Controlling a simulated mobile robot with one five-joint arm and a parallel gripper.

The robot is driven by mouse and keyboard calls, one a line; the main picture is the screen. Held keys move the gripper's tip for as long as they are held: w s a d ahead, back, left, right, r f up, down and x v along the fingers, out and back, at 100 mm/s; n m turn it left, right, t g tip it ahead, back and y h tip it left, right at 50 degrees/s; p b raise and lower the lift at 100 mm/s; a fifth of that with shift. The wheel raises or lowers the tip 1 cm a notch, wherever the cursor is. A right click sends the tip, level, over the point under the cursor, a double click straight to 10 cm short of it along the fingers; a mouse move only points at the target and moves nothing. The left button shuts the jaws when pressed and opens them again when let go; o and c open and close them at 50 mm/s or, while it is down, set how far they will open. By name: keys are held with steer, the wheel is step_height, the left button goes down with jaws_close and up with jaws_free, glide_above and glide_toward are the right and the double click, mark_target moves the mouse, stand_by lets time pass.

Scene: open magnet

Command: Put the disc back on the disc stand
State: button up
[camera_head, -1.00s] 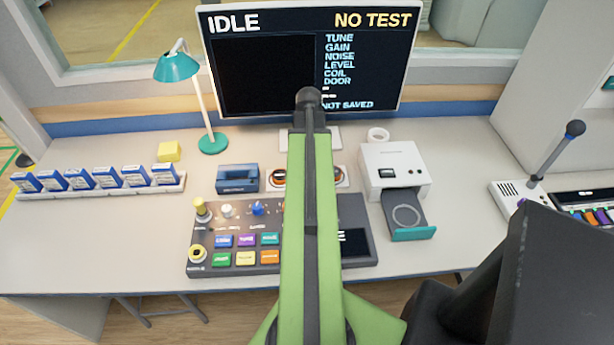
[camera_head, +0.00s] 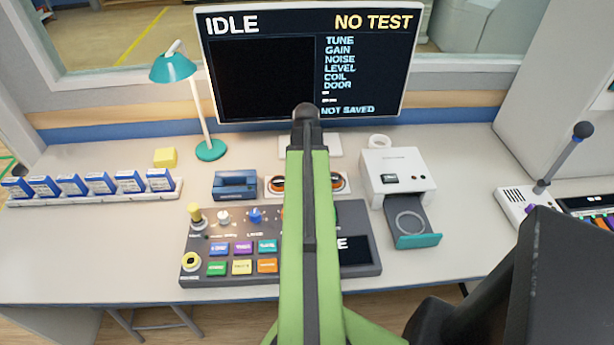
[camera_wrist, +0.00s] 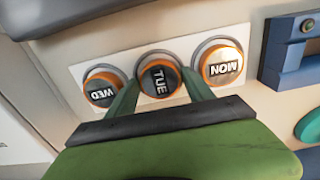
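The disc stand (camera_wrist: 75,70) is a white plate with a row of three round seats. In the wrist view it bears orange-rimmed discs marked WED (camera_wrist: 101,92), TUE (camera_wrist: 159,82) and MON (camera_wrist: 221,66). My gripper (camera_wrist: 161,78) has one green finger on each side of the TUE disc, close against its rim, and looks shut on it. The TUE disc is in or just over the middle seat; I cannot tell which. In the head view the stand (camera_head: 307,184) shows on both sides of my green arm, which hides its middle.
A white drive (camera_head: 398,172) with an open, empty-looking tray (camera_head: 411,226) stands right of the stand. A button console (camera_head: 235,260) lies in front. A blue holder (camera_head: 236,186), a teal lamp (camera_head: 173,67) and a row of blue boxes (camera_head: 100,186) are to the left.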

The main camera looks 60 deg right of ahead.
steer(key=shift+o, duration=1)
steer(key=shift+r, duration=0.1)
step_height(320, 180, up, 12)
steer(key=p, duration=1.2)
